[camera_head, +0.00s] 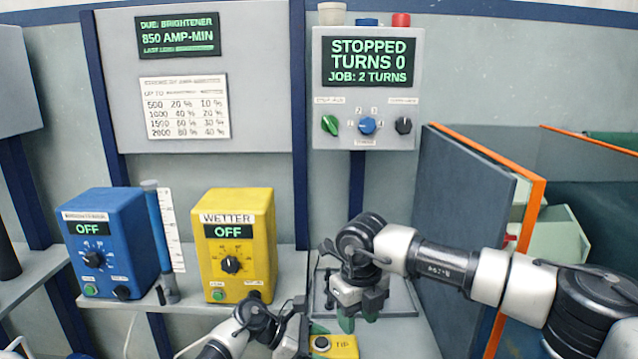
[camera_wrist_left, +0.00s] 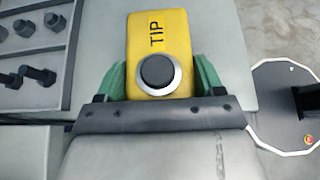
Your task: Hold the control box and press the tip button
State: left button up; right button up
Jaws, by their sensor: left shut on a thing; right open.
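The yellow control box (camera_head: 343,347) labelled TIP is at the bottom centre of the head view. Its round black tip button (camera_head: 321,343) faces up. In the left wrist view the box (camera_wrist_left: 180,32) sits between the green fingers of my left gripper (camera_wrist_left: 160,82), which is shut on it. The black button (camera_wrist_left: 158,70) with its silver ring is uncovered there. My right gripper (camera_head: 360,322) is open, pointing down, above and slightly right of the box in the head view. It is apart from the button.
A blue dosing unit (camera_head: 120,240) and a yellow WETTER unit (camera_head: 237,240) stand on the shelf, both reading OFF. A grey panel (camera_head: 367,90) reads STOPPED, TURNS 0, JOB: 2 TURNS. An orange-edged partition (camera_head: 535,195) stands at right, near my right arm.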

jog(key=shift+c, duration=0.4)
grip_shut()
dwell(1.5)
